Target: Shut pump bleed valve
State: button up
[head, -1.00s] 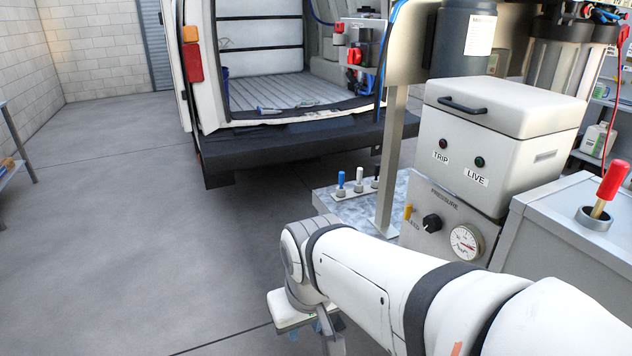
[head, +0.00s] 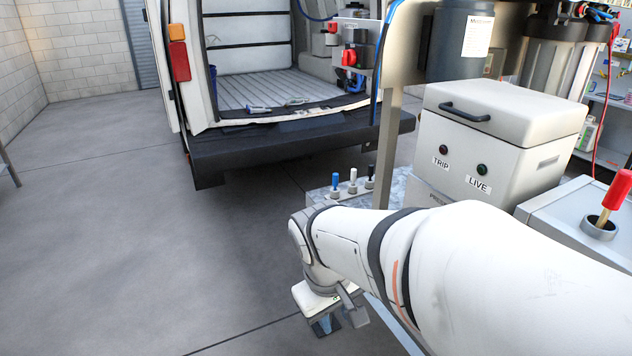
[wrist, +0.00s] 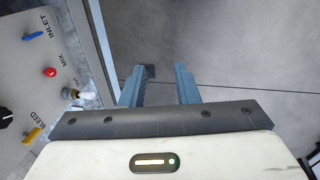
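The bleed valve's yellow lever (wrist: 32,134) shows at the lower left of the wrist view, on a grey panel (wrist: 14,75) beside the BLEED label. It lies slanted in that picture; whether it is open or shut I cannot tell. In the head view my arm hides this lever and most of the panel. My gripper (wrist: 159,80) has two blue fingers spread apart with nothing between them. It is to the right of the lever in the wrist view, apart from it, over the floor. In the head view my gripper (head: 338,322) hangs low at the bottom centre.
The panel also carries a blue INLET lever (wrist: 33,36), a red MIX knob (wrist: 50,72) and a black knob (wrist: 6,117). A white box (head: 495,145) with TRIP and LIVE lamps stands behind my arm. A red-handled lever (head: 612,200) is at right. Open floor lies left.

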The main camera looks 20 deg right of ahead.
jog(key=w+d+n+h+p, duration=0.7)
jog(key=w+d+n+h, duration=0.1)
jog(key=d, duration=0.5)
jog(key=w+d+r+n+h+p, duration=0.1)
jog(key=w+d+n+h+p, duration=0.5)
jog(key=w+d, duration=0.5)
jog(key=d+n+h, duration=0.2)
jog(key=n, duration=0.1)
jog(key=shift+d+r+t+p, duration=0.15)
jog(key=shift+d+t+p, duration=0.15)
jog(key=shift+p, duration=0.1)
jog(key=shift+a, duration=0.1)
grip_shut()
